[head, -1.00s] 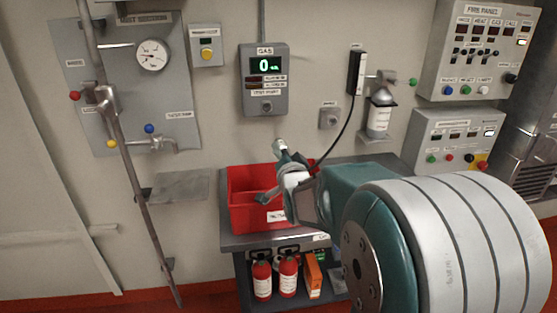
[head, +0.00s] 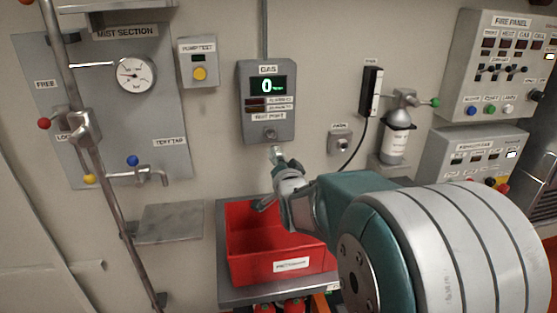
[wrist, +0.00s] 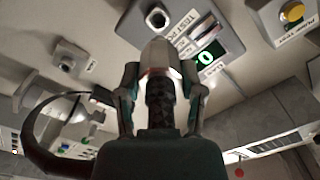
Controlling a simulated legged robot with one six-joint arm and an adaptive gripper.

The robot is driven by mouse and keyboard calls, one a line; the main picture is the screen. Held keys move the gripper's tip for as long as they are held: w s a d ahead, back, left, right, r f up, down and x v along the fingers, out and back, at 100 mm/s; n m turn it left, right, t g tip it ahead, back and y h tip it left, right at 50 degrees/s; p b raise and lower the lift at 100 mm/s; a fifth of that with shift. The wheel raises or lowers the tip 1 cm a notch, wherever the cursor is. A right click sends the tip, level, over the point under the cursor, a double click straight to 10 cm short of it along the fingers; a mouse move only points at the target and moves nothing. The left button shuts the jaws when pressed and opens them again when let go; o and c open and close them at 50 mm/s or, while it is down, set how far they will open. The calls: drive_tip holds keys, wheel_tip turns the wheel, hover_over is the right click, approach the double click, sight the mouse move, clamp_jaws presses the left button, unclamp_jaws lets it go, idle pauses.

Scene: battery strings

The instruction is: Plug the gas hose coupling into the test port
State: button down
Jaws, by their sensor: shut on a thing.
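The grey gas box (head: 267,100) on the wall shows a green 0. Its test port (head: 270,135) is a round metal socket at the bottom of its face. In the wrist view the test port (wrist: 157,17) is at the top, open and empty. My gripper (head: 280,167) is shut on the hose coupling (head: 277,152), just below the port in the head view. In the wrist view the coupling (wrist: 160,60) has a pale tip and a dark ribbed body between both fingers. Its tip points toward the port and looks apart from it. The dark hose (wrist: 38,125) loops at left.
The park socket (head: 342,143) is on the wall, right of the gas box. A black holder (head: 370,92) and a grey bottle (head: 395,142) are farther right. A red bin (head: 245,268) stands on the shelf below my gripper. Pipes and valves are at left.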

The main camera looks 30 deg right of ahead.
sight(276, 147)
drive_tip(key=shift+x, duration=2.75)
drive_tip(key=shift+w+d, duration=0.2)
drive_tip(key=shift+d, duration=0.05)
drive_tip(key=shift+x, duration=1.65)
drive_tip(key=shift+c, duration=0.6)
unclamp_jaws()
drive_tip(key=v, duration=1.2)
